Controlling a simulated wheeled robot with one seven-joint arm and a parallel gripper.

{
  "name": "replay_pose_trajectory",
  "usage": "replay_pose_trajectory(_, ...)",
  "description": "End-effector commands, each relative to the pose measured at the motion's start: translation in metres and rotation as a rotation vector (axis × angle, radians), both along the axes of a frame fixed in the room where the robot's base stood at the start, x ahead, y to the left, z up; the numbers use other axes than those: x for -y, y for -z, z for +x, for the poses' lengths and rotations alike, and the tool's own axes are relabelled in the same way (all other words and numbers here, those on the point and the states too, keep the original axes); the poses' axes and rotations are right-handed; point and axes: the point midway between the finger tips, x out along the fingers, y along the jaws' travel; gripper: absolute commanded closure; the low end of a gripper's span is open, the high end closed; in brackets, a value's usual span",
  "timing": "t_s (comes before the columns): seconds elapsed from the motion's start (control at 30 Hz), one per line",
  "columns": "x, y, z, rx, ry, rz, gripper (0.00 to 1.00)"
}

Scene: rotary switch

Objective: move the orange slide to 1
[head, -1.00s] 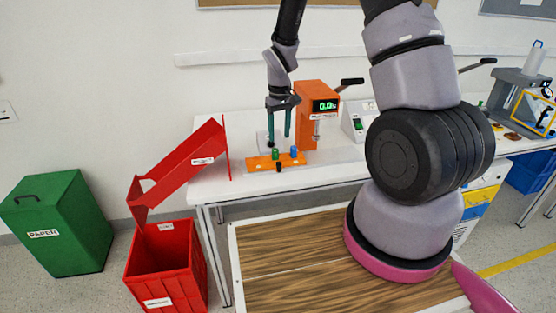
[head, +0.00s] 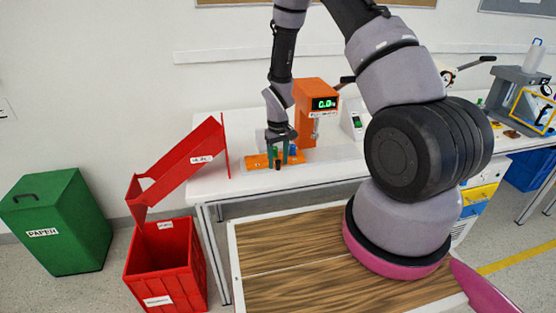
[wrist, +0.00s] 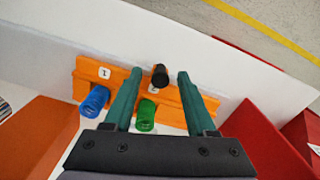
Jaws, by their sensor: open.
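The orange slide (head: 258,162) is a low bar on the white table, below the orange press. In the wrist view its orange body (wrist: 88,71) runs across behind my fingers. A white label marked 1 (wrist: 104,72) is near its left end; a second label by the black knob is partly hidden. A black knob (wrist: 160,76) stands between the tips of my gripper (wrist: 159,73), which is open with green fingers. Whether they touch the knob I cannot tell. A green peg (wrist: 146,115) and a blue peg (wrist: 95,100) stand on the near side. My gripper (head: 278,154) is over the slide.
The orange press (head: 313,92) with a lit display stands right behind the slide. A red chute (head: 185,160) is at the table's left end, above a red bin (head: 165,265). The white table top (head: 225,185) is bare in front.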

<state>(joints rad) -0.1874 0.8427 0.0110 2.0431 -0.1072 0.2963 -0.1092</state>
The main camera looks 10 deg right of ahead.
Motion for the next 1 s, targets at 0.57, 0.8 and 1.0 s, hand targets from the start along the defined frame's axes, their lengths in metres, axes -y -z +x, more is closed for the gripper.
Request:
replay_pose_trajectory(0.57,0.0,-0.0005,0.0001,0.0,0.0,0.0,1.0)
replay_pose_trajectory(0.8,-0.0001,-0.0007,0.0002,0.0,0.0,0.0,1.0)
replay_pose_trajectory(1.0,-0.0001,-0.0007,0.0002,0.0,0.0,0.0,1.0)
